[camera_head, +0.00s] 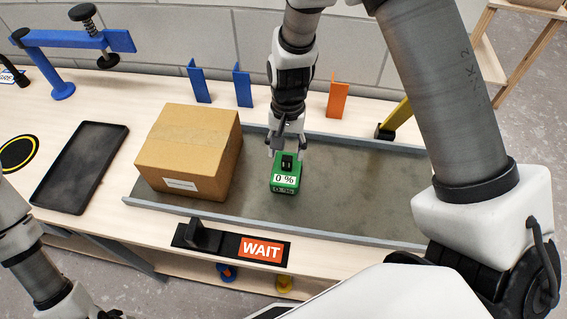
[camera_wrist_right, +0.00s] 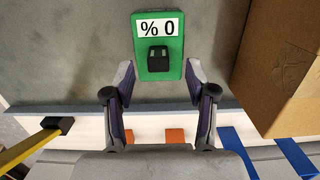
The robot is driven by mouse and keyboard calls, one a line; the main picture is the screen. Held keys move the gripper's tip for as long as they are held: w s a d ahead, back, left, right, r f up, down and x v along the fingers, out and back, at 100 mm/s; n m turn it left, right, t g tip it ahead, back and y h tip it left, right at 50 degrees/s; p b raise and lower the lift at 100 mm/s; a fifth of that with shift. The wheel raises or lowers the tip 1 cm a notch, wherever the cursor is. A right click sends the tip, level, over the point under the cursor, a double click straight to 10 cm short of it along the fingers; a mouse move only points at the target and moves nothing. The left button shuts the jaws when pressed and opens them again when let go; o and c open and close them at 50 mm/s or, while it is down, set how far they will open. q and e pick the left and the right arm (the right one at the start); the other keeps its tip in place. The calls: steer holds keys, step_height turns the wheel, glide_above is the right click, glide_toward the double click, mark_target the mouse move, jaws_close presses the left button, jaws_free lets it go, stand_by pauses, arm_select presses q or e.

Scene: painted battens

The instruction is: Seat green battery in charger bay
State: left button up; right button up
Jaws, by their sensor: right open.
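The green battery (camera_head: 285,183), with white "0 %" labels and a black block on top, stands on the grey sunken strip of the bench. My right gripper (camera_head: 287,147) is open just above and behind it. In the right wrist view the open fingertips (camera_wrist_right: 159,73) are on either side of the battery's black block, and the battery (camera_wrist_right: 173,47) lies between and beyond them. I cannot tell whether they touch it. A black unit (camera_head: 215,240) with an orange "WAIT" panel sits at the front edge; I cannot make out a charger bay.
A cardboard box (camera_head: 190,150) stands close left of the battery; it also shows in the right wrist view (camera_wrist_right: 280,60). A black tray (camera_head: 80,165) lies farther left. Blue and orange brackets (camera_head: 338,100) stand behind. The strip right of the battery is clear.

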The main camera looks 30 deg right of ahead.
mark_target(287, 158)
step_height(287, 158, down, 4)
steer(key=shift+d+f+p, duration=0.15)
steer(key=shift+f+p, duration=0.1)
steer(key=shift+p, duration=0.35)
steer(key=shift+w+f, duration=0.15)
steer(key=shift+f, duration=0.2)
steer(key=shift+s+r, duration=0.15)
steer(key=shift+s, duration=0.05)
jaws_close()
steer(key=shift+r, duration=0.1)
